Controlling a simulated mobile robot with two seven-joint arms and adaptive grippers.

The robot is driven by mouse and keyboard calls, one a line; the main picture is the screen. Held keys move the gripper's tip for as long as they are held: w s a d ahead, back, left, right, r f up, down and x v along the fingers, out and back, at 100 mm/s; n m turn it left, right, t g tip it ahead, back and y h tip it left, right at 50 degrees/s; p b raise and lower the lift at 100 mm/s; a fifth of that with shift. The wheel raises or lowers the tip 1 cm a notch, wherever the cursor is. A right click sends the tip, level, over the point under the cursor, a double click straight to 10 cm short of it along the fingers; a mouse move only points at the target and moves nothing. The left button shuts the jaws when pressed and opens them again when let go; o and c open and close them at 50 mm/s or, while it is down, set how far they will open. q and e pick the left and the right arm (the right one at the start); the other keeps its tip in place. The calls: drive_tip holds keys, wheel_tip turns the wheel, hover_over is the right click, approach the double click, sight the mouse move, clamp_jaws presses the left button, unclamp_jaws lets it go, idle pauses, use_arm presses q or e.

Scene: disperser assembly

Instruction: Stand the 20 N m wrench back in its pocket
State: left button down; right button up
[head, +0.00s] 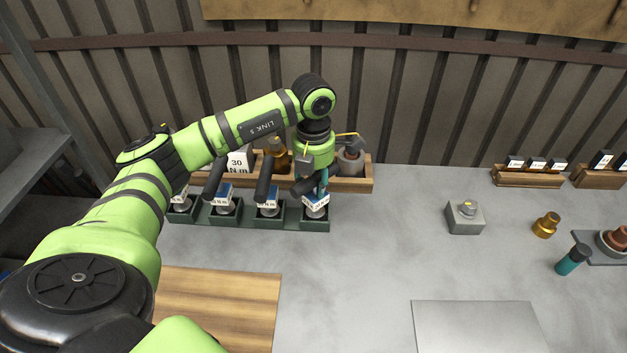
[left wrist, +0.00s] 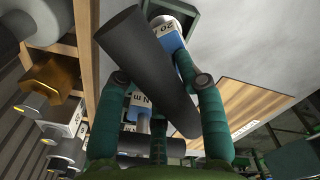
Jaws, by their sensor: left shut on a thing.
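My left gripper (head: 321,184) reaches down over the rightmost pocket of a row of dark green pockets. It is shut on the dark handle of the 20 N m wrench (head: 316,200). In the left wrist view the dark handle (left wrist: 150,72) lies slanted between the teal fingers, and a blue-and-white "20" label (left wrist: 166,32) shows beyond it. The wrench's lower end is at the rightmost pocket (head: 318,224), which also shows in the left wrist view (left wrist: 187,20). I cannot tell whether it rests on the pocket floor. My right gripper is out of view.
Several other wrenches, one with its handle (head: 263,178) tilted, stand in the pockets to the left. A wooden rack (head: 350,186) with grey and brass parts is close behind. A grey block (head: 465,219) stands to the right. The bench between is clear.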

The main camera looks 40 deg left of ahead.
use_arm(q)
drive_tip(key=shift+f, duration=0.1)
drive_tip(key=c, duration=0.8)
unclamp_jaws()
drive_tip(key=shift+r, duration=0.6)
wheel_tip(320, 180, up, 10)
drive_tip(key=shift+r+b, duration=0.1)
drive_tip(key=shift+b, duration=1)
drive_tip(key=shift+r, duration=0.5)
